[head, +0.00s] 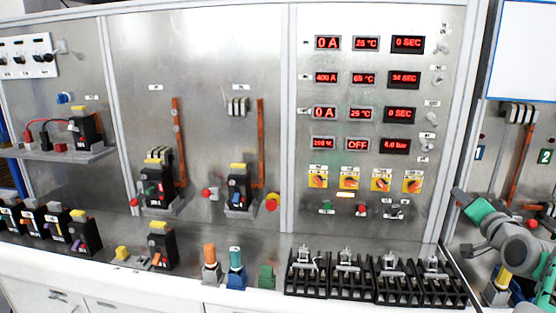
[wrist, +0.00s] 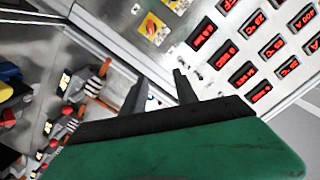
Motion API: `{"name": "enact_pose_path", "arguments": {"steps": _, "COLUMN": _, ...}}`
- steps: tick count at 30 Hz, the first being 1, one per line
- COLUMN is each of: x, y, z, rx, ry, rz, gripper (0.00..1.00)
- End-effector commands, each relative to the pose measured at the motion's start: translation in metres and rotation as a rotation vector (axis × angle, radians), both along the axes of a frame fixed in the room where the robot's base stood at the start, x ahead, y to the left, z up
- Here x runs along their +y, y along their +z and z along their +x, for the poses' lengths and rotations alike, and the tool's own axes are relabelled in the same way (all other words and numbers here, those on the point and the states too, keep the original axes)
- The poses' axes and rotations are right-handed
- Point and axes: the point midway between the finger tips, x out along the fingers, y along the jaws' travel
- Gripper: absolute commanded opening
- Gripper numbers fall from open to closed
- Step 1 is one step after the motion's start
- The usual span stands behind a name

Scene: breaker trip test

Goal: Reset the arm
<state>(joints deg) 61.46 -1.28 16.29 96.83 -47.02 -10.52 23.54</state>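My arm (head: 515,250) reaches in at the right edge of the head view, in front of the right-hand panel. The green body of my gripper shows at the arm's upper left end; its fingers are too small to read there. In the wrist view, my gripper (wrist: 160,78) has its two dark fingers apart with nothing between them. It is clear of the panels and touches nothing that I can see.
The display panel (head: 460,60) has red readouts and orange-yellow rotary switches (head: 349,180). Black breakers (head: 83,232) and black racks (head: 305,275) line the white bench (head: 120,290). Breakers with copper bars (head: 180,140) stand at the middle panel. A whiteboard (head: 525,50) hangs upper right.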

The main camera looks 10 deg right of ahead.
Motion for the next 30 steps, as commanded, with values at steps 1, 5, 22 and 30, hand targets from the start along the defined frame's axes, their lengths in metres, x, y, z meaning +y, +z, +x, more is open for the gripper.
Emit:
{"name": "enact_pose_path", "arguments": {"steps": 1, "x": 0.000, "y": -0.009, "z": 0.000, "rx": 0.037, "ry": 0.004, "rz": -0.010, "gripper": 0.35}}
{"name": "enact_pose_path", "arguments": {"steps": 5, "x": -0.003, "y": -0.035, "z": -0.006, "rx": 0.152, "ry": 0.002, "rz": -0.036, "gripper": 0.35}}
{"name": "enact_pose_path", "arguments": {"steps": 22, "x": 0.037, "y": -0.261, "z": -0.156, "rx": 0.967, "ry": 0.022, "rz": 0.148, "gripper": 0.35}}
{"name": "enact_pose_path", "arguments": {"steps": 30, "x": 0.198, "y": -0.325, "z": -0.243, "rx": 1.408, "ry": 0.212, "rz": 0.179, "gripper": 0.35}}
